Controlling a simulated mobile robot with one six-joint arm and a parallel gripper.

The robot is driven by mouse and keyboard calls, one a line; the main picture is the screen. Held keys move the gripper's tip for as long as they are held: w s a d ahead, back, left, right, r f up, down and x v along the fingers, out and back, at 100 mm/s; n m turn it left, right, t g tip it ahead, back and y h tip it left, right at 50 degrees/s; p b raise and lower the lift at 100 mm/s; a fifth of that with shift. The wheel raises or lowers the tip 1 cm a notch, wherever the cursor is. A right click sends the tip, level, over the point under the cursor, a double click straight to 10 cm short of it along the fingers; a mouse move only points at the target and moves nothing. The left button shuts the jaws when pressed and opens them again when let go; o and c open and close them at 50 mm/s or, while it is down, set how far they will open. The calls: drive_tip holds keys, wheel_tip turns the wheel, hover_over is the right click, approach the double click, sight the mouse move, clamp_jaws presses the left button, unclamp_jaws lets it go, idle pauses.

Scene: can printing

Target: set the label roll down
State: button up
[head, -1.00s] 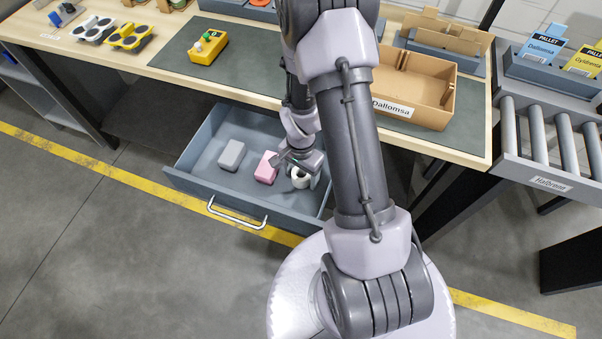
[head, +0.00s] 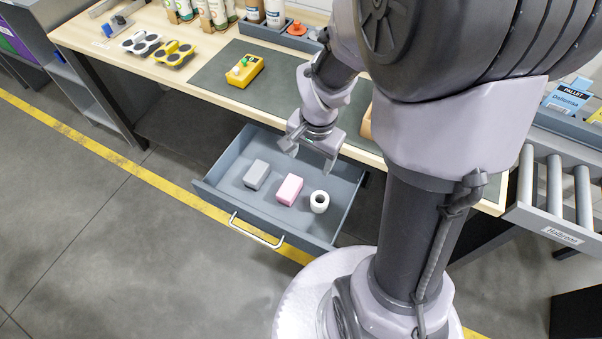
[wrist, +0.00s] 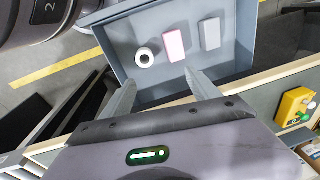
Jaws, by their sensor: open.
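The white label roll (head: 319,202) stands in the open grey drawer (head: 225,189), at the right of the things inside, its hole facing up. It also shows in the wrist view (wrist: 145,57). My gripper (head: 310,158) is open and empty above the drawer's back edge, apart from the roll. In the wrist view its two spread fingers (wrist: 163,92) point toward the drawer with nothing between them.
In the drawer, a pink block (head: 289,189) lies beside the roll and a grey block (head: 256,175) lies further left. A yellow box with a green button (head: 244,70) sits on the dark mat (head: 215,85) of the workbench. A roller conveyor (head: 553,185) stands at the right.

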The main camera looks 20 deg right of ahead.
drive_tip(key=s+a+r+n+t+y, duration=0.1)
drive_tip(key=s+a+r+n+t, duration=0.1)
drive_tip(key=s+a+r, duration=0.3)
drive_tip(key=s+a+r+n+t+y, duration=0.1)
drive_tip(key=s+a+r+n, duration=0.3)
drive_tip(key=r, duration=0.9)
drive_tip(key=s+a+t, duration=0.1)
drive_tip(key=s+a, duration=0.1)
drive_tip(key=s, duration=0.1)
drive_tip(key=shift+s+n, duration=0.15)
drive_tip(key=shift+n, duration=0.25)
drive_tip(key=shift+f, duration=0.1)
